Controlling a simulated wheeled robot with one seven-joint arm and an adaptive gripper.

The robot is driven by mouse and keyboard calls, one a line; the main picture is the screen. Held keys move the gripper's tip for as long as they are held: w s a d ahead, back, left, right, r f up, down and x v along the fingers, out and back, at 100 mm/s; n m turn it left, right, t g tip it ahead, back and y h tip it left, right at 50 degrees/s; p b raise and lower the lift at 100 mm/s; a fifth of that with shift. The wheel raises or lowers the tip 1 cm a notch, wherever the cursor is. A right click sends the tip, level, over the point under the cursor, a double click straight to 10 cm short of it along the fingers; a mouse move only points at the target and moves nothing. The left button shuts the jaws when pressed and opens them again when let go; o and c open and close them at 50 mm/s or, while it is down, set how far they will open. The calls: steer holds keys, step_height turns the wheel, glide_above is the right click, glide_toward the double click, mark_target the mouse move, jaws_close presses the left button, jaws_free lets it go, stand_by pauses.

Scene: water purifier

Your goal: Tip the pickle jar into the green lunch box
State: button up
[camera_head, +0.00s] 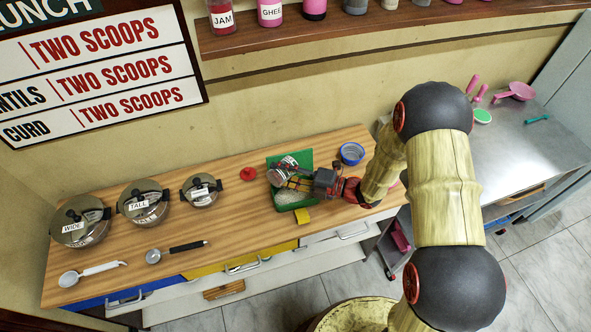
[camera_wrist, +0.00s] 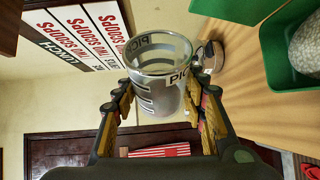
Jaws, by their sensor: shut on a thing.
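My gripper (camera_head: 299,184) is shut on the pickle jar (camera_head: 281,170), a clear glass jar with no lid on it. In the wrist view the jar (camera_wrist: 160,80) sits between both fingers (camera_wrist: 160,100), with part of a "PIC" label showing. The jar is tilted well over, its open rim at the top of the wrist view. In the head view it is above the left part of the green lunch box (camera_head: 299,158). The lunch box lies open on the wooden counter and holds a pale grainy heap (camera_head: 287,197); the box also shows in the wrist view (camera_wrist: 265,60). The jar's contents are unclear.
A blue round container (camera_head: 352,153) stands right of the lunch box, and a red lid (camera_head: 248,174) lies left. A yellow block (camera_head: 302,216) is at the front. Several metal pots (camera_head: 145,201) and two scoops (camera_head: 176,252) occupy the counter's left. A shelf (camera_head: 390,30) hangs behind.

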mark_target(287, 163)
steer(key=shift+w+d+r+m+t+y+p, duration=0.25)
steer(key=shift+r+m+y+p, duration=0.2)
steer(key=shift+m+p, duration=0.5)
steer(key=shift+w+d+r+m+t+y+p, duration=0.2)
steer(key=shift+r+m+y+p, duration=0.2)
steer(key=shift+m+p, duration=0.5)
stand_by(0.6)
steer(key=shift+w+d+r+m+t+y+p, duration=0.3)
steer(key=shift+m+p, duration=0.4)
steer(key=shift+m, duration=0.2)
steer(key=shift+w+d+r+m+t+y+p, duration=0.15)
steer(key=shift+w+d+r+m+y+p, duration=0.1)
steer(key=shift+m+p, duration=0.55)
stand_by(1.0)
steer(key=shift+f, duration=0.1)
steer(key=n+b, duration=0.1)
steer(key=s+a+f+n+g+b, duration=0.1)
steer(key=n, duration=0.1)
steer(key=shift+h+b, duration=0.3)
steer(key=shift+b, duration=0.1)
steer(key=shift+s+a+n, duration=0.1)
steer(key=shift+s+n, duration=0.05)
steer(key=shift+n, duration=0.1)
